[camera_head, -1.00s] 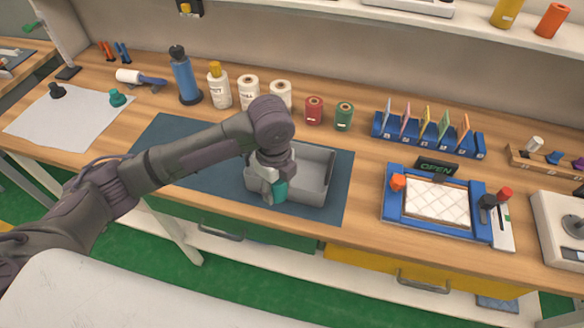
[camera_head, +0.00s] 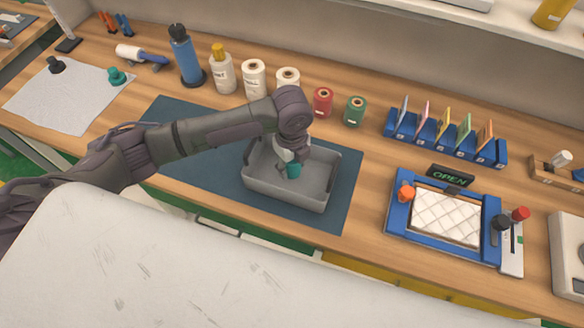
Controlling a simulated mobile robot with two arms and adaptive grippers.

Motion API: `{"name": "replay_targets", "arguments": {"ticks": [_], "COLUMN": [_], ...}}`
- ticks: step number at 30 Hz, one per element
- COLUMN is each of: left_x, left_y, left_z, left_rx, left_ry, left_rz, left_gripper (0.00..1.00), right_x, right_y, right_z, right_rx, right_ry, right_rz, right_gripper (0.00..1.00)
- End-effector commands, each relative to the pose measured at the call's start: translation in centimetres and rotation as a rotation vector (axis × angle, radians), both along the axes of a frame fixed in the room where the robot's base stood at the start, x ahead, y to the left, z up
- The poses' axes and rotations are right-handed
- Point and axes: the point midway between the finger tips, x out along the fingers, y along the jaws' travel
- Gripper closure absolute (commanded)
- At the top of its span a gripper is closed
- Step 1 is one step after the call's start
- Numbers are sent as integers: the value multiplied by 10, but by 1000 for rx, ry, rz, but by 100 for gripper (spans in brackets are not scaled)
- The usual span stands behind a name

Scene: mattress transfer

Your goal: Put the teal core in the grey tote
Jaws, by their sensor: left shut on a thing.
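The grey tote (camera_head: 262,187) is an open tray on the dark blue mat, in the middle of the head view. My left gripper (camera_head: 291,163) points down over the tote's opening, near its back wall. It is shut on the teal core (camera_head: 294,171), a small teal piece showing just below the fingers. The core is within the tote's outline; I cannot tell whether it touches the tote's floor. My wrist hides part of the tote's back rim. My right gripper is not in view.
Bottles and spools, including a blue bottle (camera_head: 186,58) and a green spool (camera_head: 355,111), stand behind the mat. A blue frame with a white quilted pad (camera_head: 445,217) lies to the right. Another teal piece (camera_head: 116,75) sits on the grey sheet (camera_head: 65,97) at the left.

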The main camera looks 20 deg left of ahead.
Motion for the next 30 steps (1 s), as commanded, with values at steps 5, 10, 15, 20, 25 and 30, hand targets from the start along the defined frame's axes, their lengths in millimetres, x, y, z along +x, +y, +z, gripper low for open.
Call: {"name": "replay_targets", "arguments": {"ticks": [5, 10, 15, 20, 25, 30], "left_x": [-1, 0, 0, 0, 0, 0], "left_y": [0, 0, 0, 0, 0, 0], "left_z": [-25, -33, -33, -36, -36, -35], "left_rx": [1, 1, 1, 1, 1, 1], "left_ry": [4, -1, -1, 0, 0, 0], "left_rz": [-1, -1, -1, 0, 0, 0], "left_gripper": [86, 86, 86, 43, 27, 27], "right_x": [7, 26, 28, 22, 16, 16], "right_y": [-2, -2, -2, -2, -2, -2], "right_z": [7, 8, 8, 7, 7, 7], "right_rx": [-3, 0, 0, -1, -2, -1], "right_ry": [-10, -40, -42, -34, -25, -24], "right_rz": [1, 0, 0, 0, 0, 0], "right_gripper": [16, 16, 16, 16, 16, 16]}}
